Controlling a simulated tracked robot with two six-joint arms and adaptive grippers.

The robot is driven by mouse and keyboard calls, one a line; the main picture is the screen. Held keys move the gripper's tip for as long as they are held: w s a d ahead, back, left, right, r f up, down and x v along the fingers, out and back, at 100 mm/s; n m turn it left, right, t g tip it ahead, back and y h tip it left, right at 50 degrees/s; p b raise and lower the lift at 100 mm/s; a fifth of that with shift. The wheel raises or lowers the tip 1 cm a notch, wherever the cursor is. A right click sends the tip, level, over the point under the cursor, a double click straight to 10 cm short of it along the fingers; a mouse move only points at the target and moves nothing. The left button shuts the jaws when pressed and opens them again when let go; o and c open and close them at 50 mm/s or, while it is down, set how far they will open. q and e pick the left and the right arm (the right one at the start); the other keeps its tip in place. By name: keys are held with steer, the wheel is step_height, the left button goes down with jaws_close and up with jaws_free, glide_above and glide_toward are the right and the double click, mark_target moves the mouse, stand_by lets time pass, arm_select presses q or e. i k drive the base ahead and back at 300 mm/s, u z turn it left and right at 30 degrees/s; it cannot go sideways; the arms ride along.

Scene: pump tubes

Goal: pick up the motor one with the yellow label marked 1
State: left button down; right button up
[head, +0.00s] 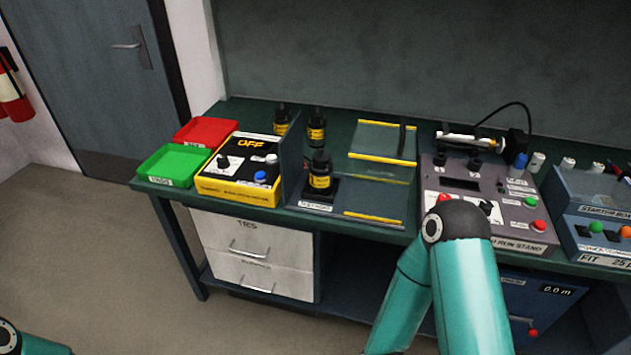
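Three black motors with yellow labels stand upright at the middle left of the bench. The nearest motor (320,172) stands on a black base in a grey divided holder (355,200). A second motor (316,127) stands behind it, and a third motor (282,119) is further left, partly hidden behind the yellow box. The marks on their labels are too small to read, so I cannot tell which is number 1. Neither of my grippers is in view. My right arm's teal links rise in front of the bench; only a bit of my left arm shows at the bottom left.
A green tray (173,164) and a red tray (206,130) sit at the bench's left end, beside a yellow and black switch box (240,170). A grey run stand (490,205) with a cable and tube stands right of the holder. A blue control box (592,205) is far right.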

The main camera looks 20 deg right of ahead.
mark_target(321, 167)
steer(key=z, duration=0.1)
steer(key=i, duration=0.9)
steer(key=u, duration=0.05)
